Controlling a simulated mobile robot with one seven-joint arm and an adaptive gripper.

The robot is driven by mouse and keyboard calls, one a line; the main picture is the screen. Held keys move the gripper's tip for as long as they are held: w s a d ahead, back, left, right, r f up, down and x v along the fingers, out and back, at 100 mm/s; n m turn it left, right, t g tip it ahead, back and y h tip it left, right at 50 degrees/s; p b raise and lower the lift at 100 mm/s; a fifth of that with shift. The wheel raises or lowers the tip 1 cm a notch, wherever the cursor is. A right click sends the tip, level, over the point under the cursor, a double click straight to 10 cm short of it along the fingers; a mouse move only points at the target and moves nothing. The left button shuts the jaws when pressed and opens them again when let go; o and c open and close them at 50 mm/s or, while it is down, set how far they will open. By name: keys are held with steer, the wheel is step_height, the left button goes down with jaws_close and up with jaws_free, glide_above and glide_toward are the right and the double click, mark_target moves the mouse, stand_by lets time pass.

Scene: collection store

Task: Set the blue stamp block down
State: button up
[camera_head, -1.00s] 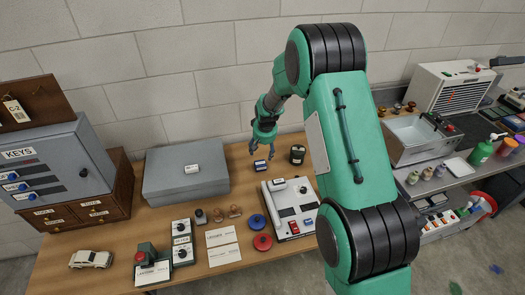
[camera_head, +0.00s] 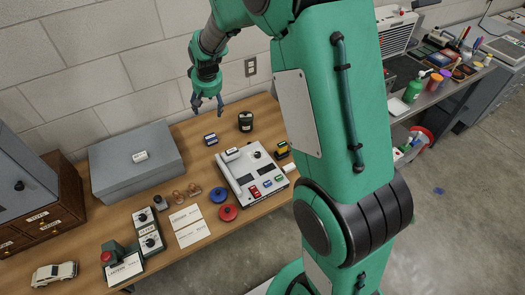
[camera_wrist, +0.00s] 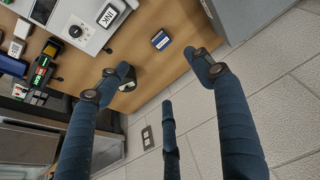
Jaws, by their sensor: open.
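The blue stamp block (camera_head: 210,139) is a small dark blue block with a pale label. It rests on the wooden table, between the grey case and the white device. It also shows in the wrist view (camera_wrist: 161,40), lying on the tabletop apart from my fingers. My gripper (camera_head: 208,104) is open and empty, up in the air above and behind the block. In the wrist view, my gripper's (camera_wrist: 161,75) fingers are spread wide with nothing between them.
A black jar (camera_head: 245,121) stands right of the block. A white device (camera_head: 262,188) with small coloured blocks is in front of it. A grey case (camera_head: 115,168) lies at left. The wall (camera_head: 120,90) is close behind. Bare wood surrounds the block.

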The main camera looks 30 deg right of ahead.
steer(key=s+a+r+t, duration=0.1)
steer(key=s+r, duration=1.7)
steer(key=s, duration=0.4)
steer(key=s+a+r, duration=0.1)
steer(key=s, duration=2.1)
steer(key=shift+s+r+t, duration=0.4)
